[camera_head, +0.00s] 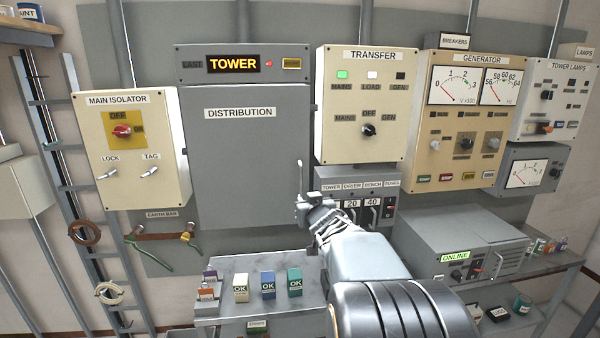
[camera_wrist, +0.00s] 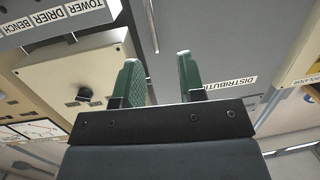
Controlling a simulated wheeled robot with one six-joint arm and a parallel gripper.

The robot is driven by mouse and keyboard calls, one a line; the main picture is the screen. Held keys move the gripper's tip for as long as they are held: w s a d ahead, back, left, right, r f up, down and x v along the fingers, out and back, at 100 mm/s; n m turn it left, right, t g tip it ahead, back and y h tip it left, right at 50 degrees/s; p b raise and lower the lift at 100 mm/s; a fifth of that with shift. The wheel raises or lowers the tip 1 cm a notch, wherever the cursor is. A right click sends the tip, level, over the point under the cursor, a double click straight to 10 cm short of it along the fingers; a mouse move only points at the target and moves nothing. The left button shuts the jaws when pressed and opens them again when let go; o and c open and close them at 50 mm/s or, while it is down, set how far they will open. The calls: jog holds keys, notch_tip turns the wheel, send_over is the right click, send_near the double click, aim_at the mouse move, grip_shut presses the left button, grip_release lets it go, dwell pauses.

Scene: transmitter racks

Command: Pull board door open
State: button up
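The board door is the large grey panel marked DISTRIBUTION (camera_head: 245,155); it looks closed, flush with its frame. A thin upright bar handle (camera_head: 299,178) stands near its lower right edge. In the wrist view, which is upside down, the door (camera_wrist: 215,50) is on the right and the bar handle (camera_wrist: 152,25) shows beyond the gap between the fingers. My gripper (camera_head: 312,203) is at the bar's lower end in the head view. In the wrist view my gripper (camera_wrist: 160,78) is open, its two green fingers apart with nothing gripped. I cannot tell whether they touch the bar.
The TRANSFER box (camera_head: 365,105) is right of the door, with the fuse panel (camera_head: 340,187) below it. The MAIN ISOLATOR box (camera_head: 128,150) is on the left. A grey shelf (camera_head: 225,308) below carries several small boxes.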

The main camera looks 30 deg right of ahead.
aim_at(302, 175)
jog(key=w+d+p, duration=0.1)
jog(key=w+d, duration=0.1)
jog(key=w, duration=0.2)
jog(key=w+d+r+t+p, duration=0.1)
jog(key=w+d, duration=0.1)
jog(key=w, duration=0.3)
jog(key=w+d+r+t+y+p, duration=0.1)
jog(key=w+d, duration=0.2)
jog(key=w, duration=0.2)
jog(key=shift+d+r+n+p, duration=0.1)
jog(key=shift+n+p, duration=0.25)
jog(key=shift+n, duration=0.05)
grip_shut()
